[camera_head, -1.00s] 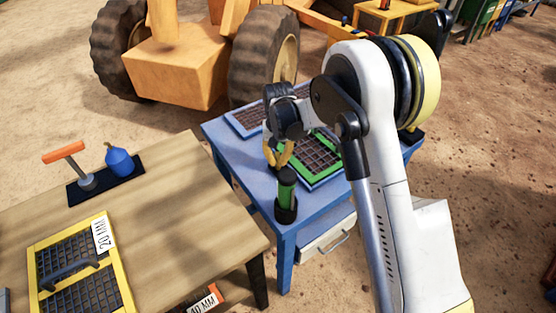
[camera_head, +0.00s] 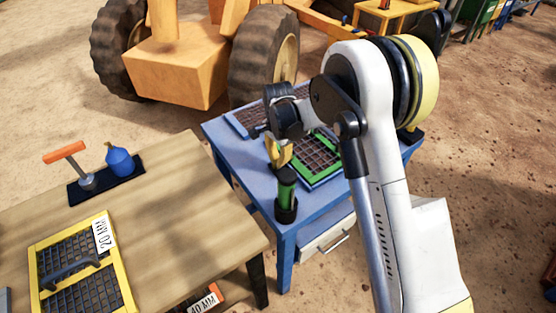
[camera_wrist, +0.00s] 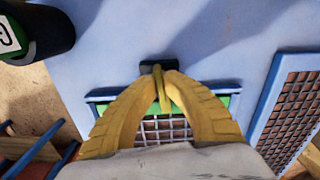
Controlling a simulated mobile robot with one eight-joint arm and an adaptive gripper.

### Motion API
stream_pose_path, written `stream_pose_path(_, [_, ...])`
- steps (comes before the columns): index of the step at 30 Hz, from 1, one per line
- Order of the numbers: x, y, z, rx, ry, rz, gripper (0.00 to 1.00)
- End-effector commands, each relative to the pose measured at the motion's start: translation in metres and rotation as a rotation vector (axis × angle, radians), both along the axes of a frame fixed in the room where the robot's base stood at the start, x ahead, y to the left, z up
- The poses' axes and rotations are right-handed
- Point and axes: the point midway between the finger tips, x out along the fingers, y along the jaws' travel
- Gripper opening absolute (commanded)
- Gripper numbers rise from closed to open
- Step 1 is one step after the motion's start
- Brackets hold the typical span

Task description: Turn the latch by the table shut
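My gripper (camera_wrist: 161,84) is over the blue table (camera_head: 335,207), beside the green-framed screen (camera_head: 310,180). In the wrist view its two yellow fingers close in around a thin yellow upright piece, which I take to be the latch's lever (camera_wrist: 160,97). A small black block (camera_wrist: 158,65), which looks like the latch's base, sits just beyond the fingertips at the edge of the green screen (camera_wrist: 233,103). The fingers hide much of the latch. In the head view the fingers (camera_head: 279,152) show small and the latch cannot be made out.
A green cylinder in a black holder (camera_head: 286,212) stands at the blue table's front corner, close to my gripper. A blue-framed screen (camera_wrist: 285,100) lies beside the green one. The wooden table (camera_head: 160,230) at left bears a yellow-framed screen (camera_head: 122,272), an orange-handled tool and a blue bottle.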

Motion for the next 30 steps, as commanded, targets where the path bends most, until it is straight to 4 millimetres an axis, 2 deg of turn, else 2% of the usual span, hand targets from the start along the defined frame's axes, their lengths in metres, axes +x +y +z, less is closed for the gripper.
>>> stream_pose_path(9, [-0.0002, -0.0003, -0.0003, -0.001, 0.001, -0.114, 0.0])
stream_pose_path(25, [-0.0002, -0.0003, -0.0003, -0.001, 0.001, -0.135, 0.0])
stream_pose_path(27, [-0.0002, -0.0003, -0.0003, -0.001, 0.001, -0.135, 0.26])
stream_pose_path(28, [-0.0002, -0.0003, -0.0003, -0.001, 0.001, -0.135, 0.31])
stream_pose_path(30, [-0.0001, -0.0002, -0.0003, -0.001, 0.001, -0.134, 0.31])
